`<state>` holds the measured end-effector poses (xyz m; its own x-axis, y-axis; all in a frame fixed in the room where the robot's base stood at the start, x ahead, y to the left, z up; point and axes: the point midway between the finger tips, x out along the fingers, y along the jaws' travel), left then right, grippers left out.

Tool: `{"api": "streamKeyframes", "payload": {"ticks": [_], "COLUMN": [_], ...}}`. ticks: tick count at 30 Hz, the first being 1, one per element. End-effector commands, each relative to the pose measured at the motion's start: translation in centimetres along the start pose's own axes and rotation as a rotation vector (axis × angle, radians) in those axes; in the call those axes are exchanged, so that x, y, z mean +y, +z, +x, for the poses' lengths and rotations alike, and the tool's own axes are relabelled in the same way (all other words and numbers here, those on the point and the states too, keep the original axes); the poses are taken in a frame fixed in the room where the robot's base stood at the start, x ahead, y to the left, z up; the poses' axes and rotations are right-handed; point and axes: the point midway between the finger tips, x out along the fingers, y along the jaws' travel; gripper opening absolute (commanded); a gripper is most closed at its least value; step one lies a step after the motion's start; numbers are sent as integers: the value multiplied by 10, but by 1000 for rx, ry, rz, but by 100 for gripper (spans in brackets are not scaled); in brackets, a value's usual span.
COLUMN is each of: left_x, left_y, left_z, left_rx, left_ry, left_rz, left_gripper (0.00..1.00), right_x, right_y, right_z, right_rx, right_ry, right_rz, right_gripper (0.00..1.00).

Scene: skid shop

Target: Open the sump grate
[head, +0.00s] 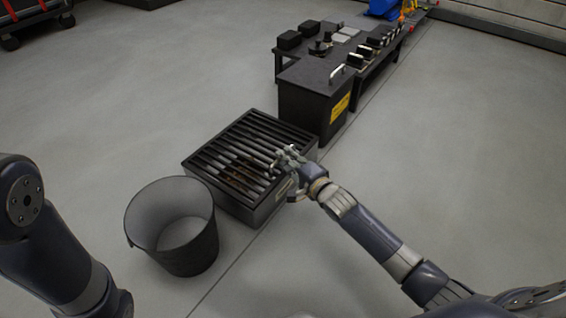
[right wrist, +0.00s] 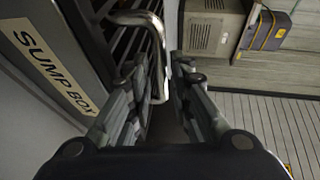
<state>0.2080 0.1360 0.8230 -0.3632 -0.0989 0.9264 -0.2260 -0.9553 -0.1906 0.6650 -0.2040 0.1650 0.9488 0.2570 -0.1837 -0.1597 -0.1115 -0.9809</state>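The sump box (head: 249,213) sits on the floor in the middle of the head view, with a dark barred grate (head: 228,150) lying flat across its top. In the right wrist view, the box (right wrist: 42,55) carries a "SUMP BOX" label, and a bent chrome handle (right wrist: 155,38) stands over the dark bars. My right gripper (head: 280,158) is at the right edge of the grate. Contact is unclear. My left gripper is out of view.
A grey bucket (head: 178,255) stands just left of the box. A black cabinet (head: 305,98) with a yellow label is close behind it. A low bench (head: 355,42) with several small parts extends beyond. The floor to the right is clear.

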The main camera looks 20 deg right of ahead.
Motion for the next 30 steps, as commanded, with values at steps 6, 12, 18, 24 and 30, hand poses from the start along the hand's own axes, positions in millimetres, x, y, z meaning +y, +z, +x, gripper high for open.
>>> {"api": "streamKeyframes", "payload": {"ticks": [6,12,18,24,30], "left_x": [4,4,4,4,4], "left_y": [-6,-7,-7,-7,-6], "left_z": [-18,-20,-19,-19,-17], "left_rx": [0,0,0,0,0], "left_ry": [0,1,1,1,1], "left_rz": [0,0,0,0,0], "left_gripper": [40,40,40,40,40], "right_x": [2,0,0,0,-1], "right_y": [0,0,0,0,0], "right_z": [22,27,27,27,27], "right_rx": [-1,0,0,-1,-1], "right_ry": [-1,1,1,1,3], "right_rz": [0,1,1,1,0], "right_gripper": [20,20,20,0,0]}}
